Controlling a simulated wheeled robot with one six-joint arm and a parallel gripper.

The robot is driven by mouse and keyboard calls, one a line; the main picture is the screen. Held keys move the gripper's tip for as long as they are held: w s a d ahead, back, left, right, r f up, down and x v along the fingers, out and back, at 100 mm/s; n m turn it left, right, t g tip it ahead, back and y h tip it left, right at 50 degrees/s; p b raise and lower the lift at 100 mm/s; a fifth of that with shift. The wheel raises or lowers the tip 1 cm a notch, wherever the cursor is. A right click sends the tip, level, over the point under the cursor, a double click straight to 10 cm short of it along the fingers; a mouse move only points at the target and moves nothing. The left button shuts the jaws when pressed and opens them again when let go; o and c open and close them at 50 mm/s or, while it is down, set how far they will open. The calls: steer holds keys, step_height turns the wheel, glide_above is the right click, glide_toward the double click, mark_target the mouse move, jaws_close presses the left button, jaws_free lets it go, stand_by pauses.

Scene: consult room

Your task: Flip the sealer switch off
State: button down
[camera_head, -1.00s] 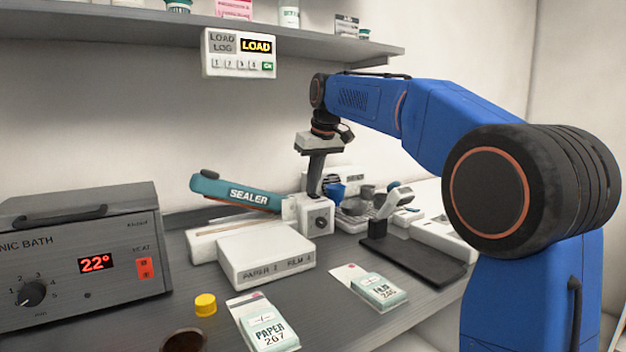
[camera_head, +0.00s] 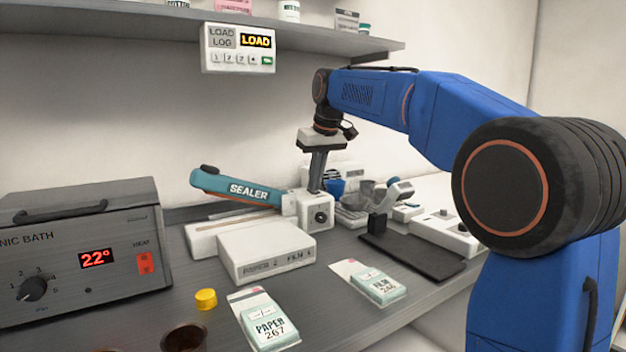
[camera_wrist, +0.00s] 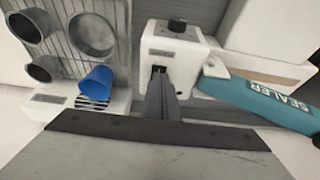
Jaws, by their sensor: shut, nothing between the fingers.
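The sealer has a teal arm (camera_head: 237,188) marked SEALER, raised at its far-left end, hinged to a white housing (camera_head: 321,216) with a dark round knob on its front. In the wrist view the white housing (camera_wrist: 192,50) has a black knob (camera_wrist: 177,25) and a dark slot (camera_wrist: 157,70) in its top, where the switch appears to be. My gripper (camera_head: 315,190) points down over the housing, shut and empty. In the wrist view my gripper's fingertips (camera_wrist: 160,78) are at the slot's edge and hide part of it. I cannot tell whether they touch the switch, or its position.
A white box (camera_head: 266,252) marked PAPER and FILM stands in front of the sealer. A rack with grey cups and a blue cup (camera_wrist: 96,82) is close beside the housing. A dark mat (camera_head: 410,257) lies right. The shelf (camera_head: 150,30) overhangs behind.

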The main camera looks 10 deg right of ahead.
steer(key=shift+s+f, duration=0.15)
steer(key=v, duration=1.7)
steer(key=shift+r, duration=0.35)
steer(key=shift+f, duration=0.1)
steer(key=w+f, duration=0.2)
steer(key=w, duration=0.1)
steer(key=shift+w+a+f, duration=0.2)
steer(key=shift+f, duration=0.05)
steer(key=shift+f, duration=0.1)
steer(key=x, duration=1.2)
steer(key=shift+s+f, duration=0.2)
steer(key=shift+s, duration=0.05)
steer(key=shift+x, duration=0.8)
steer(key=shift+s+d, duration=0.1)
